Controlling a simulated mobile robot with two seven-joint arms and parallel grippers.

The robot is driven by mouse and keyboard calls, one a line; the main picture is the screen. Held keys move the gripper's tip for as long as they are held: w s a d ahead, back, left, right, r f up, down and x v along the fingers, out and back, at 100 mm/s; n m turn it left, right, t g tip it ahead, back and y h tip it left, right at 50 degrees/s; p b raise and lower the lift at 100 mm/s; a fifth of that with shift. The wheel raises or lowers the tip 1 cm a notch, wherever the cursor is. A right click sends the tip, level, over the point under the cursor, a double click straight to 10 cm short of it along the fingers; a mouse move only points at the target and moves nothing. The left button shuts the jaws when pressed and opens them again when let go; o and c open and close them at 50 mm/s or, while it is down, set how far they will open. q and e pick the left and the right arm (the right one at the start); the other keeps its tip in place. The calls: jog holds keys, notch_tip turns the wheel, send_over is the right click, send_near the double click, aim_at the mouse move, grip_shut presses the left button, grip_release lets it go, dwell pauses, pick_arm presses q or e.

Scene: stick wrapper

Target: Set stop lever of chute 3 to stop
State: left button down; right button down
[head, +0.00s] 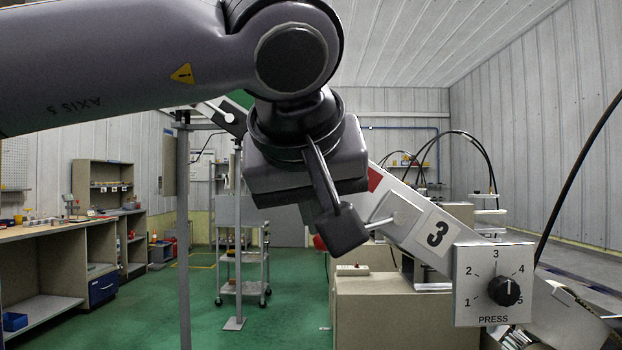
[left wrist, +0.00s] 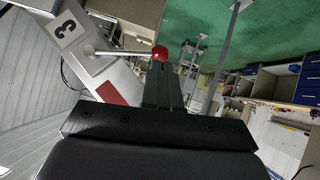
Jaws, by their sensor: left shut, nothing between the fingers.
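The chute marked 3 (head: 430,222) slopes down to the right in the head view. It also shows in the left wrist view (left wrist: 100,72). Its stop lever (head: 396,213) is a pale rod pointing left from the chute; its end is hidden behind my gripper. In the left wrist view the lever (left wrist: 122,52) ends in a red knob (left wrist: 160,53). My left gripper (head: 345,232) is shut and empty. Its fingertips (left wrist: 162,68) are right at the knob; I cannot tell whether they touch it. My right gripper is in neither view.
A dial box labelled PRESS (head: 494,285) hangs at the chute's lower end. A red patch (left wrist: 110,94) marks the chute's side. A grey post (head: 183,230) and a trolley (head: 243,270) stand behind. A workbench (head: 60,228) lines the left; green floor is free between.

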aim_at(321, 242)
pick_arm(q)
jog(key=shift+x, duration=1.35)
jog(key=shift+f, duration=0.1)
jog(key=shift+d+f+n+h+b, duration=0.1)
jog(key=shift+f+n+h+b, duration=0.3)
jog(key=shift+f+h+b, duration=0.65)
jog(key=shift+r+y+b, duration=0.15)
jog(key=shift+y+b, duration=0.1)
jog(key=shift+b, duration=0.15)
jog(key=shift+r, duration=0.1)
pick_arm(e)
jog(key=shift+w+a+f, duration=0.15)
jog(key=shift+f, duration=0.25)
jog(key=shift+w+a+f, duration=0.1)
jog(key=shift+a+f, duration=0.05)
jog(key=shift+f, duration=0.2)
pick_arm(q)
jog(key=shift+r+p, duration=0.8)
jog(key=shift+p, duration=0.05)
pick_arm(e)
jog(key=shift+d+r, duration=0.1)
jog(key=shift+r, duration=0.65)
